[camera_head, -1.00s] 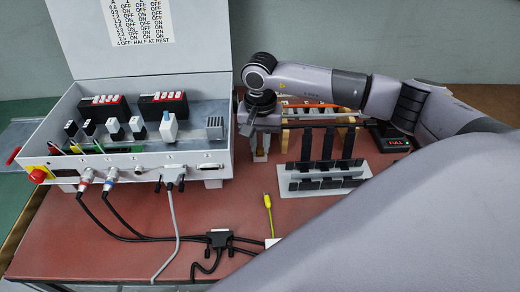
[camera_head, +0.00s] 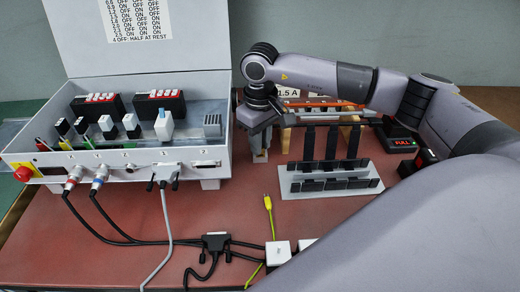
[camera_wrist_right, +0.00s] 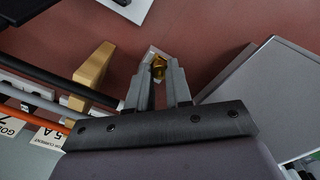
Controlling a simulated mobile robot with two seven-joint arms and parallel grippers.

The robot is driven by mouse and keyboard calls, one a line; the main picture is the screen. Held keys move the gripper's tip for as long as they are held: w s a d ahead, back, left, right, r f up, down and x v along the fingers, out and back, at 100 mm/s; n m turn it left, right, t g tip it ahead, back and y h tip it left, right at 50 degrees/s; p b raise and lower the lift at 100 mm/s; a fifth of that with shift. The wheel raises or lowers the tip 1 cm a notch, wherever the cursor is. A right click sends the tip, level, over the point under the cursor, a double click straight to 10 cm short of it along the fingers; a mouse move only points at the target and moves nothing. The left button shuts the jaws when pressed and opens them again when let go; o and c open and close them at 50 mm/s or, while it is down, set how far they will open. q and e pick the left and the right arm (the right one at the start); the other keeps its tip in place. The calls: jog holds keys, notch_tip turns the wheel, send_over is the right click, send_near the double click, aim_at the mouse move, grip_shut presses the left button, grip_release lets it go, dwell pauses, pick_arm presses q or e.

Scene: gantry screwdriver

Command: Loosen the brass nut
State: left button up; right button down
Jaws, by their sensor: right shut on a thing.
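The brass nut (camera_wrist_right: 158,66) shows in the right wrist view, gold and shiny, between the tips of my right gripper (camera_wrist_right: 158,80). The gripper is shut on it, and a small pale piece lies right behind the nut. In the head view my right gripper (camera_head: 260,149) points down just right of the open control box; its fingers hide most of the nut there. My left gripper is in neither view.
The control box (camera_head: 212,157) with its raised lid stands close on the left. A grey plate with black holders (camera_head: 330,184) and a box lit "FULL" (camera_head: 402,142) are on the right. A wooden post (camera_wrist_right: 94,75) stands beside the gripper. Cables and a yellow lead (camera_head: 268,204) lie in front.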

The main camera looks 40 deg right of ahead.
jog(key=c, duration=1.3)
grip_release()
jog(key=shift+o, duration=0.2)
